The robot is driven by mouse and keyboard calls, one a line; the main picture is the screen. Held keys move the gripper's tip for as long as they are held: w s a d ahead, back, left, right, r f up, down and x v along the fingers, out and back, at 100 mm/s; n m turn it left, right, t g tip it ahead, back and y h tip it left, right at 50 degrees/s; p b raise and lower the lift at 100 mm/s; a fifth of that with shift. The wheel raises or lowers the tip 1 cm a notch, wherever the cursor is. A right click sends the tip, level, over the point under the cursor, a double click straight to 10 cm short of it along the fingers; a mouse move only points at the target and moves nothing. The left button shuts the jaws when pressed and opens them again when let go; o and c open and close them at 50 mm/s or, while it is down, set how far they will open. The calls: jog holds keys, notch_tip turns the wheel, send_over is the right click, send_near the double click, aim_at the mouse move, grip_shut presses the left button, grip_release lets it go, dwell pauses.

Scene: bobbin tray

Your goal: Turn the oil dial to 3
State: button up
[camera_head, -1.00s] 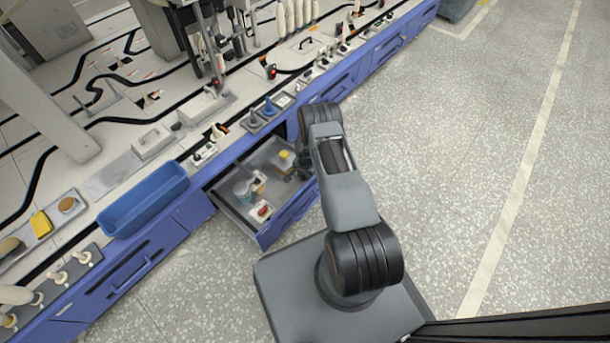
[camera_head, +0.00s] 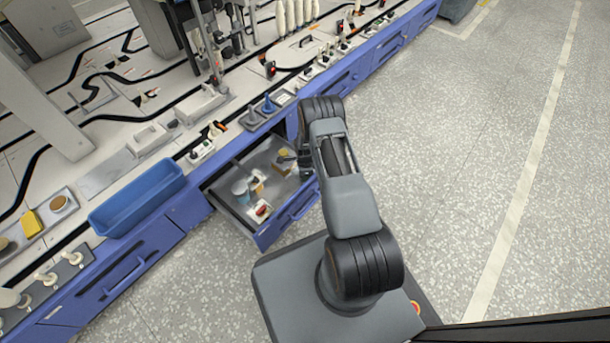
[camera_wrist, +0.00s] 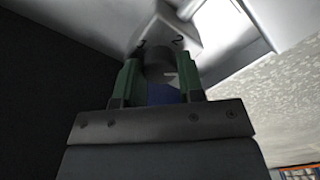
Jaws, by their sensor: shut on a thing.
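The oil dial shows in the wrist view as a dark grey round knob (camera_wrist: 160,66) in front of a pale plate (camera_wrist: 180,22). A "2" can be read on the plate, with another mark left of it that is hard to read. My gripper (camera_wrist: 159,72) has its green fingers on either side of the knob and is shut on it. In the head view my gripper (camera_head: 288,158) is small and dark beside the open drawer, and I cannot make out the dial there. Which mark the dial points to is unclear.
The open drawer (camera_head: 222,206) holds cups and small items, below the worktop. A blue bin (camera_head: 135,208) stands on the worktop to the left. Blue and grey pieces (camera_head: 268,104) stand at the worktop edge above the drawer. The floor (camera_head: 440,180) to the right is clear.

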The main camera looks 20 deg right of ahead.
jog(key=m+b, duration=0.1)
jog(key=m, duration=0.4)
dwell(0.8)
jog(key=o, duration=0.9)
notch_tip(320, 180, up, 14)
jog(key=p, duration=0.6)
jog(key=shift+f, duration=0.1)
